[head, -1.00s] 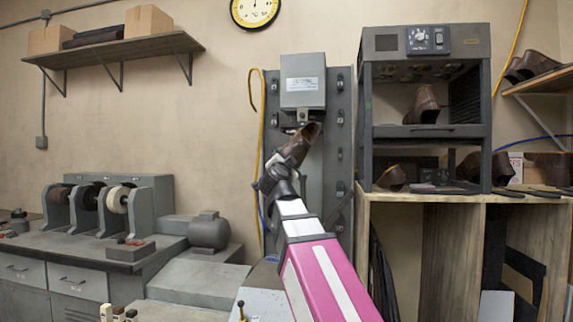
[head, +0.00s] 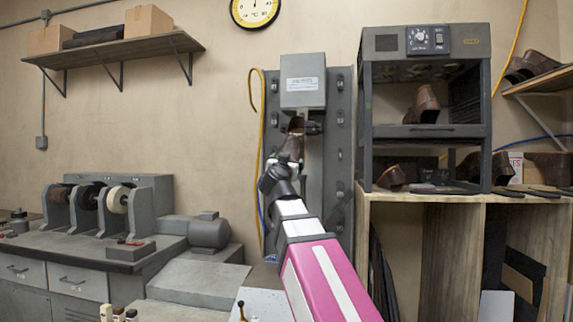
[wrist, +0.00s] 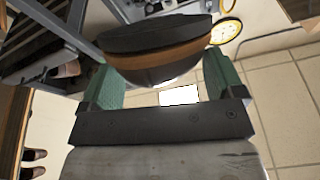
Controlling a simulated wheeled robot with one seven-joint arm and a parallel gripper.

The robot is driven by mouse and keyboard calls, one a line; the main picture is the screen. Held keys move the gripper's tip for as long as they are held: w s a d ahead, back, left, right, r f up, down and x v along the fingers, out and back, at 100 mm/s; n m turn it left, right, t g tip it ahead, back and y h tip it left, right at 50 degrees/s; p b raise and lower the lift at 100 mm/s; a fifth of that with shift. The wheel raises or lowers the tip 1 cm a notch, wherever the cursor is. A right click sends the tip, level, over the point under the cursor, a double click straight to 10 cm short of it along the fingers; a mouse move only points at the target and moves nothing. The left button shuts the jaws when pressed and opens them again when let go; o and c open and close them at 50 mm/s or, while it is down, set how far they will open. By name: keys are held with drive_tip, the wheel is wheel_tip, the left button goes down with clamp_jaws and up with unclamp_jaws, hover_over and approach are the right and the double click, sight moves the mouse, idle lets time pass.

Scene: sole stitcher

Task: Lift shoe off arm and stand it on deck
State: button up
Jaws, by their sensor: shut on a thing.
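A brown shoe (head: 292,146) is at the end of my arm, in front of the grey stitcher's upper head (head: 302,85). In the wrist view the shoe's dark heel and brown edge (wrist: 160,47) lie between the two green-padded fingers of my gripper (wrist: 165,85). My gripper (head: 284,168) is shut on the shoe. The shoe stands roughly upright in the head view. The stitcher's arm is hidden behind the shoe and my wrist, so I cannot tell whether they touch. A light deck surface (head: 268,303) shows at the bottom, partly hidden by my arm.
A grey rack cabinet (head: 427,132) with a brown shoe (head: 423,104) inside stands right of the stitcher on a wooden bench (head: 430,199). A grinder bench (head: 120,245) with a motor is on the left. A yellow hose (head: 259,150) hangs beside the machine.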

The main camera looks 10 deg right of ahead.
drive_tip(key=shift+n, duration=1)
